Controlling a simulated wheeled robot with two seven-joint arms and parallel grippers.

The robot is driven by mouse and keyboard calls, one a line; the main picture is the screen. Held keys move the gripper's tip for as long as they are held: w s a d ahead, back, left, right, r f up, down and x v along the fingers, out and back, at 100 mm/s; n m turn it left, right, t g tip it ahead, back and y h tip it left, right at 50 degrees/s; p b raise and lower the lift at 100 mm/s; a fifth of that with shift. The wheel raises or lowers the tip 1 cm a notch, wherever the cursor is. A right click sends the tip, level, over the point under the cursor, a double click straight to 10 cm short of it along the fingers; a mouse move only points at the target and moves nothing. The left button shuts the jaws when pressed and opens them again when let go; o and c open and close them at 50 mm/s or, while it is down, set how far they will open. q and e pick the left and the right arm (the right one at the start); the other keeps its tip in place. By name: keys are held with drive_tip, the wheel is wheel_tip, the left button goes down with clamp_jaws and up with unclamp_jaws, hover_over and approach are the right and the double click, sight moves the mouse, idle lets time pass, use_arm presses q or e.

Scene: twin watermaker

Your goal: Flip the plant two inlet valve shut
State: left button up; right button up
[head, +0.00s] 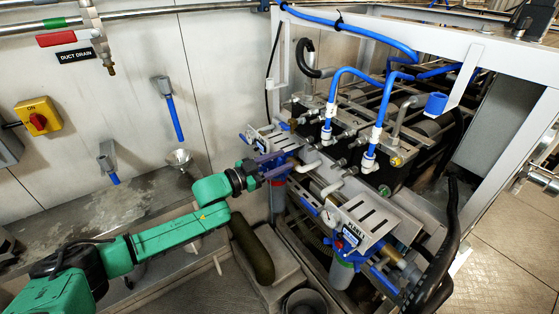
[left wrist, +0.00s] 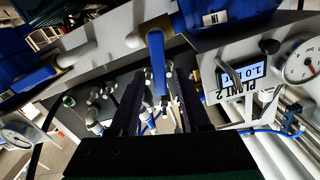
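My right gripper is in neither view.
A pressure gauge (left wrist: 300,62) and a small lit display (left wrist: 241,73) are close to the right finger. The nearer unit (head: 350,240) with its blue-topped filter stands to the right. A white frame (head: 475,50) rises behind.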

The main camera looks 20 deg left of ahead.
use_arm(q)
clamp_jaws()
drive_tip(key=shift+w+a+r+n+p, duration=0.2)
drive_tip(key=shift+a+n+p, duration=0.1)
drive_tip(key=shift+n, duration=0.2)
drive_tip(key=shift+w+a+n, duration=0.25)
drive_tip(key=shift+a+n, duration=0.05)
drive_tip(key=shift+n, duration=0.8)
drive_tip(key=shift+o, duration=0.6)
unclamp_jaws()
